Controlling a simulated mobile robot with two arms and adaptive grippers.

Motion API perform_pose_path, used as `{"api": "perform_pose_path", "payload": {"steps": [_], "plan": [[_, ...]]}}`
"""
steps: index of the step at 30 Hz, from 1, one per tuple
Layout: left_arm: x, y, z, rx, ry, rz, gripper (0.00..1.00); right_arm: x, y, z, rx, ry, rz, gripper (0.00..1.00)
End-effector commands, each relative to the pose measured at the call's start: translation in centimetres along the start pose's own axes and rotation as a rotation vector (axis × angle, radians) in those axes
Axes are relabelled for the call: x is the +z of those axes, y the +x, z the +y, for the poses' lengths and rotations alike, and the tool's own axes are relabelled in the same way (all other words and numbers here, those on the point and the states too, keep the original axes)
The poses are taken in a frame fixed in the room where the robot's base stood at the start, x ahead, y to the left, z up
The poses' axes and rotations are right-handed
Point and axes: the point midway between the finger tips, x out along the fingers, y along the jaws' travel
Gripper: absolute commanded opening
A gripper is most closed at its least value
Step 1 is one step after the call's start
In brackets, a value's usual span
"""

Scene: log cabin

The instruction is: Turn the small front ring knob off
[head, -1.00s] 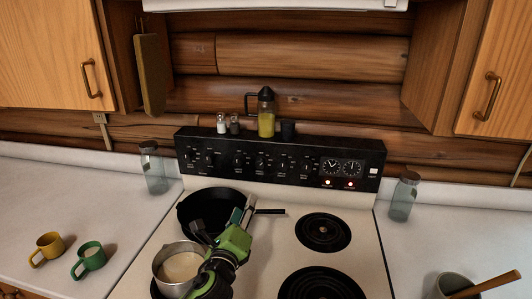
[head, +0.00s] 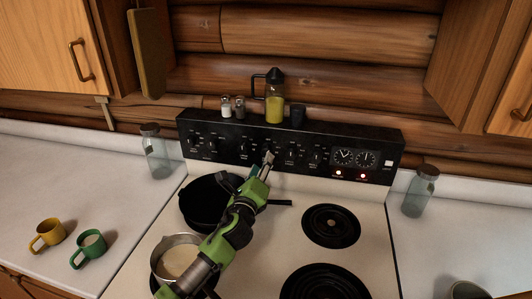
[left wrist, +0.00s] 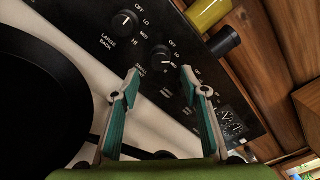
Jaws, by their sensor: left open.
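The stove's black control panel (head: 225,146) carries a row of knobs along the back. My left gripper (head: 267,160) reaches over the pans to the middle of this row, its fingers open and empty. In the left wrist view the two teal fingers (left wrist: 160,74) point at the panel, spread apart. A black knob (left wrist: 161,55) with OFF, LO and MED marks lies just beyond and between the fingertips. Its burner label is too small to read surely. A neighbouring knob (left wrist: 125,22) is labelled LARGE BACK. My right gripper is not in view.
A black skillet (head: 199,204) and a pot of pale liquid (head: 161,262) stand on the left burners under my left arm. Shakers (head: 226,106) and a yellow bottle (head: 275,104) stand above the panel. Two indicator lights (head: 338,173) (head: 362,176) glow. The right burners are bare.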

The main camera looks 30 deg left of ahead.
Motion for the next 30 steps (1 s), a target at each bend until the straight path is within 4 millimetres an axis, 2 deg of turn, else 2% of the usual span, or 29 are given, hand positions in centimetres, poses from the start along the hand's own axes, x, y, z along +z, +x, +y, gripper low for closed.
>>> {"api": "perform_pose_path", "payload": {"steps": [6, 12, 18, 26, 30], "plan": [[0.1, 3.6, -0.1, 0.001, -0.002, -0.001, 0.41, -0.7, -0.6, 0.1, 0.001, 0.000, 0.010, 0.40], [0.1, 5.7, 0.0, 0.001, -0.002, -0.001, 0.41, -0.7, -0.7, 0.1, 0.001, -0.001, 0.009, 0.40], [0.0, 6.4, 0.0, 0.000, -0.001, 0.000, 0.41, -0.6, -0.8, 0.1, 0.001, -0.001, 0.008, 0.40], [0.0, 6.4, 0.0, 0.000, 0.000, 0.000, 0.41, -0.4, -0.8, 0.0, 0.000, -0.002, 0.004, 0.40], [0.0, 6.4, 0.0, 0.000, 0.000, 0.000, 0.05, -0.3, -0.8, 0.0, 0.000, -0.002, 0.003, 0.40]]}}
